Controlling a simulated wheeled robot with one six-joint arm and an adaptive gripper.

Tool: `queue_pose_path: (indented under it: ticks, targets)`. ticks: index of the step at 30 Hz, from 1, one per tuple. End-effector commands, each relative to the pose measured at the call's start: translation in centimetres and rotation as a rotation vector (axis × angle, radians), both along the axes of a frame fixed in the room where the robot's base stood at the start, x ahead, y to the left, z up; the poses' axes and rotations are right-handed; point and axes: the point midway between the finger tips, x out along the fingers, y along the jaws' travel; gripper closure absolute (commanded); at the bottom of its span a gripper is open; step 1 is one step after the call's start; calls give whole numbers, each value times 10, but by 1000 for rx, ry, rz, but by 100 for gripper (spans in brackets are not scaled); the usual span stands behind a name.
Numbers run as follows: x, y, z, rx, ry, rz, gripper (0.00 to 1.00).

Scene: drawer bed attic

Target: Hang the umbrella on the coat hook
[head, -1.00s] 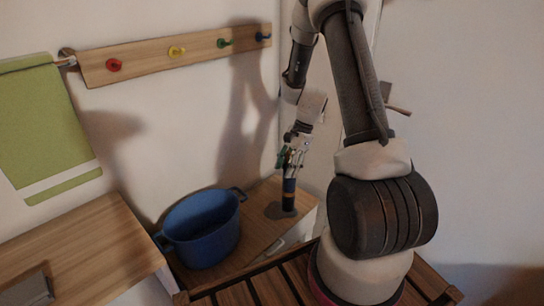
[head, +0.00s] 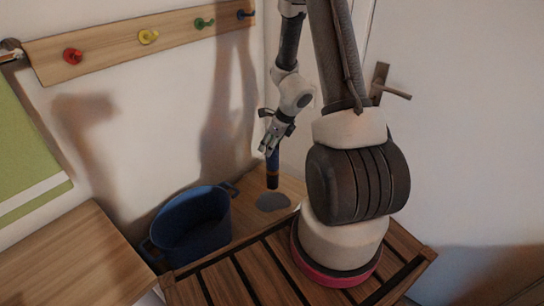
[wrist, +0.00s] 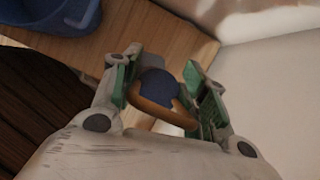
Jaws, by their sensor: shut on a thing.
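My gripper (head: 268,142) is shut on a dark blue, closed umbrella (head: 272,169), which hangs roughly upright with its dark end downward. Its lower end appears to be above a grey round patch (head: 272,202) on the low wooden surface. In the wrist view, the umbrella's blue top (wrist: 157,84) and a brown loop (wrist: 160,106) show between the green-padded fingers (wrist: 158,80). On the wall, a wooden hook board carries a red hook (head: 72,55), a yellow hook (head: 148,37), a green hook (head: 203,23) and a blue hook (head: 243,15), all bare.
A blue pot (head: 192,228) stands on the low wooden surface (head: 245,228), left of the umbrella. A green towel (head: 28,160) hangs at the far left above a wooden top (head: 75,250). A door handle (head: 390,85) is at the right. The wall below the hooks is clear.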

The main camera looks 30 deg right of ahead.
Motion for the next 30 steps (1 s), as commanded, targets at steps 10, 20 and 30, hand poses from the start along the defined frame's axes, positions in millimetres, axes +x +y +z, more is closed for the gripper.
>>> queue_pose_path:
  ticks: [10,20,30]
  targets:
    - [-1,0,-41,2,4,-2,100]
    - [-1,0,-84,2,2,1,100]
    - [1,0,-96,-2,-2,3,100]
